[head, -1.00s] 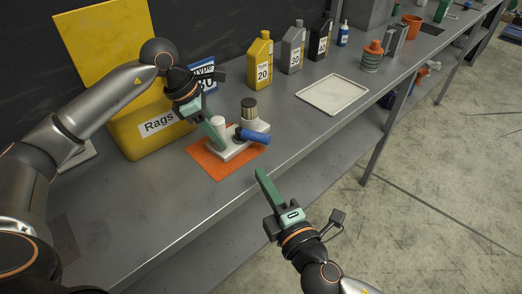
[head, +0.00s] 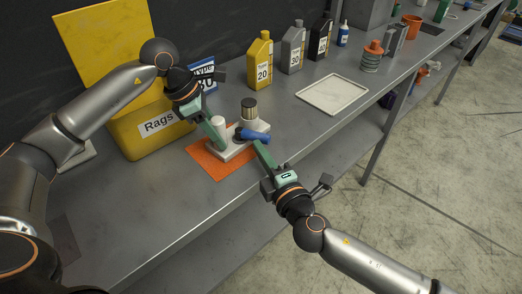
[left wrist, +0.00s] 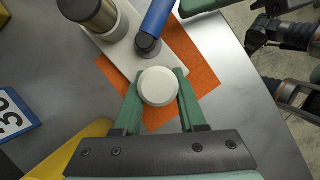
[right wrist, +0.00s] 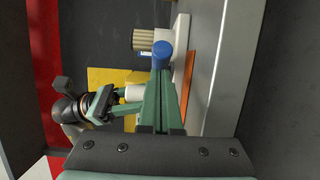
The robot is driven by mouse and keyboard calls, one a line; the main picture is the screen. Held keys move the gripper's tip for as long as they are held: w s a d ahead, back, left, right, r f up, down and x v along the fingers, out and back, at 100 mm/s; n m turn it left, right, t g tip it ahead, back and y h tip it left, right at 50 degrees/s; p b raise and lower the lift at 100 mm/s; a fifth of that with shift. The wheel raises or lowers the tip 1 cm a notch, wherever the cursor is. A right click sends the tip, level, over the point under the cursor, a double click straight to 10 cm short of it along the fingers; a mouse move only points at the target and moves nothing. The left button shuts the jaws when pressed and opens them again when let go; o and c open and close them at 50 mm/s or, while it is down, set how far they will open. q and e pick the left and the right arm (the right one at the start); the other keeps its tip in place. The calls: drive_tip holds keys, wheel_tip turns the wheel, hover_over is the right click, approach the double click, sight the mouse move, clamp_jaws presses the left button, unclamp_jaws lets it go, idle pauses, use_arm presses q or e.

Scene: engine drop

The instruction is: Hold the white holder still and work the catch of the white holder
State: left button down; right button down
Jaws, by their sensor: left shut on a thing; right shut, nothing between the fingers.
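The white holder (head: 232,153) stands on an orange mat on the bench. It carries a white round post (left wrist: 158,86), a blue lever catch (head: 252,134) and a metallic ribbed cylinder (head: 249,110). My left gripper (head: 217,131) is shut on the white post, with one finger on each side in the left wrist view. My right gripper (head: 261,148) is shut and empty, its fingertips right by the blue catch. In the right wrist view the catch's blue end (right wrist: 162,54) is just beyond the fingertips. I cannot tell whether they touch.
The orange mat (head: 208,164) lies near the bench's front edge. A yellow rags bin (head: 133,131) stands behind left. Several bottles, including a yellow one (head: 258,62), and an empty pale tray (head: 332,93) are farther along. The bench left of the mat is mostly clear.

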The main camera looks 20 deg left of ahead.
drive_tip(key=shift+w+d+n+g+y, duration=0.15)
drive_tip(key=shift+w+n+g+y, duration=0.25)
drive_tip(key=shift+n+g+y, duration=0.15)
drive_tip(key=shift+w+n+g+y, duration=0.45)
drive_tip(key=shift+n+g, duration=0.2)
drive_tip(key=shift+g, duration=0.4)
drive_tip(key=n+g, duration=0.1)
drive_tip(key=g+y, duration=0.1)
drive_tip(key=shift+w+d+n+g, duration=0.2)
drive_tip(key=shift+w+n+g, duration=0.1)
drive_tip(key=shift+n, duration=0.1)
drive_tip(key=shift+w, duration=1.3)
drive_tip(key=shift+w+a, duration=0.2)
drive_tip(key=shift+w, duration=0.7)
use_arm(q)
drive_tip(key=shift+d, duration=0.1)
use_arm(e)
drive_tip(key=shift+w, duration=0.1)
